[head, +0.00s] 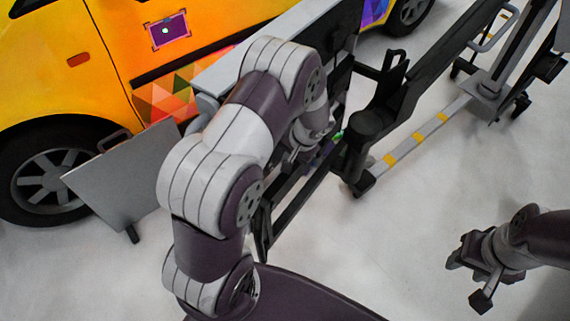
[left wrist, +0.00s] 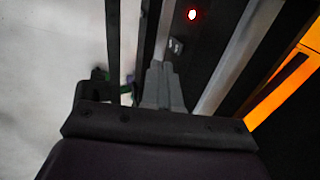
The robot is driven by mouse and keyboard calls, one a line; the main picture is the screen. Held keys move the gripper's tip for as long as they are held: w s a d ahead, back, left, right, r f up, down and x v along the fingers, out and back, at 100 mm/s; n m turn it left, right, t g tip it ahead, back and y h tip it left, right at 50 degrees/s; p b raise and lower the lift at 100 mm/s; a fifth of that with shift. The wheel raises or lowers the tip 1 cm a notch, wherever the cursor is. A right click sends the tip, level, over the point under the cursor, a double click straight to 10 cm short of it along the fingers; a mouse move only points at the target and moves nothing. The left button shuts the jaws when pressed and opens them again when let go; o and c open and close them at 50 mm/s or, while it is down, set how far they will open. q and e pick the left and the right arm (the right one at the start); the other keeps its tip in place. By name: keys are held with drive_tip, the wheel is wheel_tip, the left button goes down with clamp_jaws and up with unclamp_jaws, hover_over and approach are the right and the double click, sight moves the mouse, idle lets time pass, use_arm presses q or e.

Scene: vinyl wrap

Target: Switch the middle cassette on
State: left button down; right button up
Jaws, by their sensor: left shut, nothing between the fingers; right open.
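In the left wrist view, a dark panel (left wrist: 205,50) carries a glowing red light (left wrist: 192,14). A small dark block (left wrist: 176,45), perhaps a switch, sits below the light. My left gripper (left wrist: 160,66) is shut and empty, its tips close to this block; I cannot tell if they touch. In the head view my left arm covers much of the dark rack (head: 262,228), and the middle cassette cannot be made out there. My right gripper (head: 468,272) is open and empty over the floor at the right.
A yellow van (head: 60,75) with a purple marked patch (head: 169,31) stands behind the rack. A grey panel (head: 125,180) stands at the left. A grey floor rail with yellow marks (head: 415,138) runs at the upper right. The floor at lower right is clear.

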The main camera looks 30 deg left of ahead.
use_arm(q)
wheel_tip(320, 180, up, 5)
drive_tip(key=shift+w+a+f, duration=0.1)
drive_tip(key=shift+f, duration=0.1)
use_arm(e)
drive_tip(key=shift+w+a+r, duration=0.25)
drive_tip(key=shift+a, duration=0.2)
use_arm(q)
drive_tip(key=s+d+r+h+p, duration=0.2)
drive_tip(key=s+d+r, duration=0.2)
drive_tip(key=s+r, duration=0.3)
drive_tip(key=s+d+r+n+t+h+p, duration=0.1)
drive_tip(key=s+d+r+h+p, duration=0.1)
drive_tip(key=s+r, duration=0.5)
drive_tip(key=shift+d+p, duration=0.55)
drive_tip(key=shift+d, duration=0.3)
use_arm(e)
wheel_tip(320, 180, up, 5)
drive_tip(key=shift+f, duration=0.1)
use_arm(q)
drive_tip(key=shift+s, duration=0.1)
